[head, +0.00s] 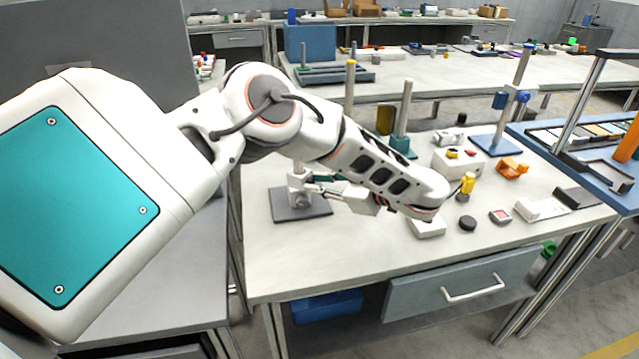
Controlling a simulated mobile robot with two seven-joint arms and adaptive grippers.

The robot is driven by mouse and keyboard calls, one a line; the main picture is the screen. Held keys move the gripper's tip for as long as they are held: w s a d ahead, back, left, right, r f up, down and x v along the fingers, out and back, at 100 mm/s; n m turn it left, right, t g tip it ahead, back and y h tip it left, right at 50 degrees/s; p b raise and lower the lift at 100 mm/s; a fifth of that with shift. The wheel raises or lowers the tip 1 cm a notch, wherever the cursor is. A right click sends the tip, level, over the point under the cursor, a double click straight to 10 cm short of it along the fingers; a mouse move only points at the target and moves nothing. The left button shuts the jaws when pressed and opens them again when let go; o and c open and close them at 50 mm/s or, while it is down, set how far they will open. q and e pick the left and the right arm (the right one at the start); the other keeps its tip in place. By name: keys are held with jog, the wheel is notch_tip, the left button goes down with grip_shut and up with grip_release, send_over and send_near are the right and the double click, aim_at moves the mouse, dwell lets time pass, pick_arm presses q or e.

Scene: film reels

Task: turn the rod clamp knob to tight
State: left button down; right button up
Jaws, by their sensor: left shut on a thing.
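A stand with a dark grey base plate (303,213) is on the near left part of the light bench. A whitish clamp body (297,181) stands above this base. My left gripper (312,188) reaches in from the right, under my forearm, with its fingers at the clamp. It is shut on what seems to be the clamp's knob, which the fingers hide. How far the knob is turned cannot be seen. My forearm covers part of the stand's surroundings. My right gripper is not in view.
Right of the arm are a yellow-topped object (467,184), a black puck (467,223), an orange part (511,168) and a blue-based rod stand (495,146). A teal-based post (402,146) stands behind my forearm. The bench's front strip is clear.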

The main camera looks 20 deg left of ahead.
pick_arm(q)
jog(key=shift+m+g, duration=0.3)
jog(key=shift+w+m, duration=0.1)
jog(key=shift+m, duration=0.2)
jog(key=shift+w+f+m+g+b, duration=0.1)
jog(key=shift+f+m+g+b, duration=0.3)
jog(key=shift+m+g+b, duration=0.5)
jog(key=shift+b, duration=0.45)
jog(key=shift+r+m+g+y+b, duration=0.15)
jog(key=shift+m+g+y+b, duration=0.15)
jog(key=shift+m+b, duration=0.4)
jog(key=shift+r, duration=0.1)
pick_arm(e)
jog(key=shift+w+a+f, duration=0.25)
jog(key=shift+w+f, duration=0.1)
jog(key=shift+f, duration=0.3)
pick_arm(q)
jog(key=shift+r, duration=0.1)
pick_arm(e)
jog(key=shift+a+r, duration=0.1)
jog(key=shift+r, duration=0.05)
